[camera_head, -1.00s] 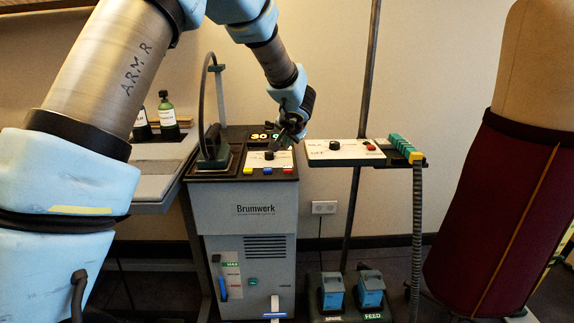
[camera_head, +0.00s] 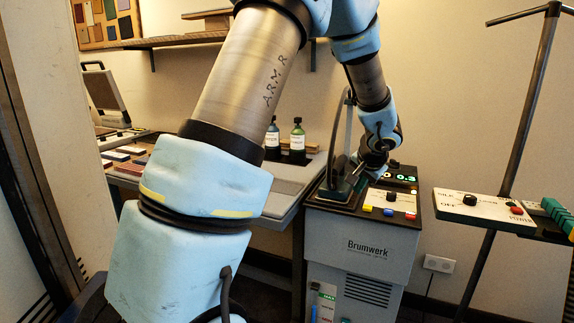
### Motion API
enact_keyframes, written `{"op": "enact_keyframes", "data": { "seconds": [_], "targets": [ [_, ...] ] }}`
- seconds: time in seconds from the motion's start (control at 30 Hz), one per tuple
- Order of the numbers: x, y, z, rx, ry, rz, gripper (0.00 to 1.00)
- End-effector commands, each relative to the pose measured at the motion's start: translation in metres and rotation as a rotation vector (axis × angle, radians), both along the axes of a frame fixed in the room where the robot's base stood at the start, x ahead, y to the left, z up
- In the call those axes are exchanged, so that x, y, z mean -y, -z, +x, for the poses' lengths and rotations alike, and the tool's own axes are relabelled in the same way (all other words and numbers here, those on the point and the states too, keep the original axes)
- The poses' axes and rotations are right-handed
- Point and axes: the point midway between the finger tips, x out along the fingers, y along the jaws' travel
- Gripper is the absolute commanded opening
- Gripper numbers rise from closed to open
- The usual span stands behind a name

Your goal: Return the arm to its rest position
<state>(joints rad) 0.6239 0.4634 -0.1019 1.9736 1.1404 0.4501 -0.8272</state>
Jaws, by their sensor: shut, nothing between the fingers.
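My arm (camera_head: 252,75) reaches from the lower left up over the top edge and down to the Brumwerk machine (camera_head: 360,238). My gripper (camera_head: 364,172) is small in the view, dark and pointing down, over the back left of the machine's top. Its fingers look shut and empty. It is close to the dark object standing on the left of the machine's top; whether they touch I cannot tell.
A white control box (camera_head: 485,208) on a stand is at the right. A side table (camera_head: 275,190) with two bottles (camera_head: 285,140) is left of the machine. A wall shelf (camera_head: 185,37) is behind my arm.

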Motion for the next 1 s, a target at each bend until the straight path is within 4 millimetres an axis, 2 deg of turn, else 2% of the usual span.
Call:
{"op": "enact_keyframes", "data": {
  "seconds": [0.03, 0.1, 0.17, 0.2, 0.3, 0.4, 0.5, 0.63, 0.77, 1.0],
  "targets": [
    [-0.040, -0.001, -0.005, -0.042, -0.071, 0.003, 0.00],
    [-0.089, 0.001, -0.020, -0.109, -0.161, -0.002, 0.00],
    [-0.130, 0.003, -0.038, -0.169, -0.244, -0.015, 0.00],
    [-0.156, 0.004, -0.052, -0.209, -0.300, -0.029, 0.00],
    [-0.212, 0.007, -0.093, -0.306, -0.440, -0.082, 0.00],
    [-0.248, 0.010, -0.133, -0.379, -0.558, -0.149, 0.00],
    [-0.268, 0.013, -0.164, -0.426, -0.643, -0.210, 0.00],
    [-0.279, 0.015, -0.186, -0.456, -0.706, -0.263, 0.00],
    [-0.281, 0.015, -0.192, -0.464, -0.722, -0.278, 0.00],
    [-0.281, 0.015, -0.192, -0.464, -0.721, -0.278, 0.00]
  ]
}}
